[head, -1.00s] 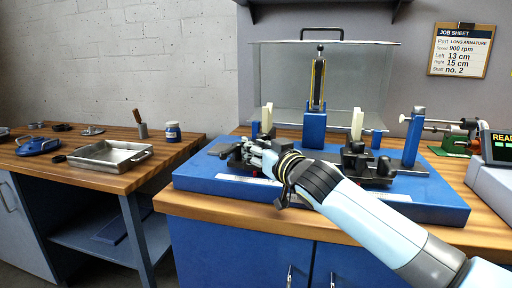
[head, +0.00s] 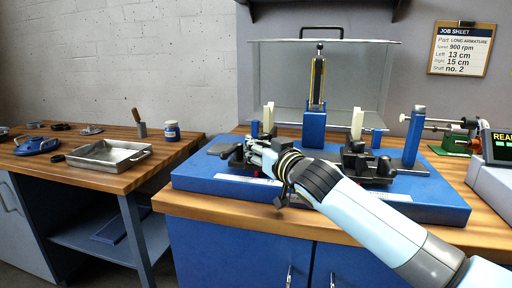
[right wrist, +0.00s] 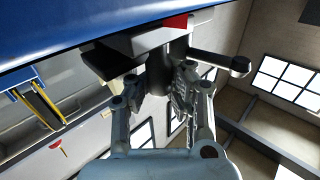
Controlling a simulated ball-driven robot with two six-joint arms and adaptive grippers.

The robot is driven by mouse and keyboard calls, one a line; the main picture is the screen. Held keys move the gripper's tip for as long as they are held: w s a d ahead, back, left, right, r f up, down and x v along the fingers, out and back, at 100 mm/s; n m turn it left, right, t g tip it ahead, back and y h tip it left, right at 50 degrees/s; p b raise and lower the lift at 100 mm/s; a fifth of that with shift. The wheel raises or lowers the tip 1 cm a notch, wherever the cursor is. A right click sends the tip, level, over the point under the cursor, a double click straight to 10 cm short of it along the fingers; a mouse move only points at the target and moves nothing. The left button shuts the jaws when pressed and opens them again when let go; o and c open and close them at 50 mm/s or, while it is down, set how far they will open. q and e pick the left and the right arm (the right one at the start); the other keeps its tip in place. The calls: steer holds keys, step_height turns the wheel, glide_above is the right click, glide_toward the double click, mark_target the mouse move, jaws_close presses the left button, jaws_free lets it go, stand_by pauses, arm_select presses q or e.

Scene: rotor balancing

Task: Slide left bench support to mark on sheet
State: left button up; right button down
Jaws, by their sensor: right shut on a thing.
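The left bench support (head: 238,156) is a dark block with a pale upright plate (head: 268,118), standing on the blue balancing bench (head: 205,180). My right gripper (head: 256,152) reaches it from the front right and covers part of it. In the right wrist view my right gripper (right wrist: 160,92) is shut on a dark post (right wrist: 157,74) of the support, with a red patch (right wrist: 175,22) above it. The job sheet (head: 461,50) reads Left 13 cm and Right 15 cm. The scale on the bench front is too small to read. My left gripper is not in view.
The right bench support (head: 362,160) stands farther right, beside a blue post (head: 413,140). A blue middle stand (head: 315,128) and a clear guard (head: 360,85) are behind. A metal tray (head: 88,162) is on the left bench. The gap between the supports is partly hidden by my arm.

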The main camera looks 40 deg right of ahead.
steer(key=shift+s+a+f, duration=0.1)
steer(key=shift+f, duration=0.2)
steer(key=c, duration=1.8)
jaws_free()
steer(key=shift+c, duration=0.2)
steer(key=o, duration=0.4)
steer(key=shift+s+a+r, duration=0.1)
steer(key=shift+a+r, duration=0.1)
steer(key=shift+a, duration=0.1)
steer(key=shift+o, duration=1.4)
steer(key=shift+d+r, duration=0.1)
steer(key=shift+d, duration=0.05)
steer(key=s+a, duration=0.1)
steer(key=s, duration=1)
steer(key=shift+s, duration=0.4)
